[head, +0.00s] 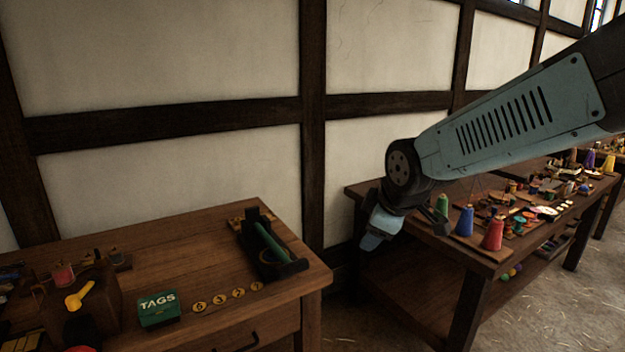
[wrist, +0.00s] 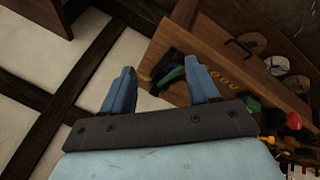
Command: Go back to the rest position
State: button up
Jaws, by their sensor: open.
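My gripper (wrist: 161,90) shows in the wrist view with its two blue fingers apart and nothing between them. In the head view my arm reaches in from the upper right, and the gripper (head: 378,232) hangs in the air near the gap between two tables.
The left table holds a green tags box (head: 158,309), several yellow numbered discs (head: 219,298), a dark holder with a green rod (head: 270,243) and a yellow scoop (head: 78,296). Green, blue (head: 465,221) and red cones (head: 493,234) stand on the right table. A timbered wall is behind.

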jog(key=s+d+r+m+h, duration=0.1)
jog(key=s+d+r+m, duration=0.2)
jog(key=s+d+m, duration=0.2)
jog(key=s+d+r+m+g+h, duration=0.1)
jog(key=s+d+r+m, duration=0.2)
jog(key=s+d+m, duration=0.3)
jog(key=s+m, duration=0.2)
jog(key=shift+s+m, duration=0.35)
jog(key=shift+m, duration=0.05)
jog(key=shift+d, duration=0.1)
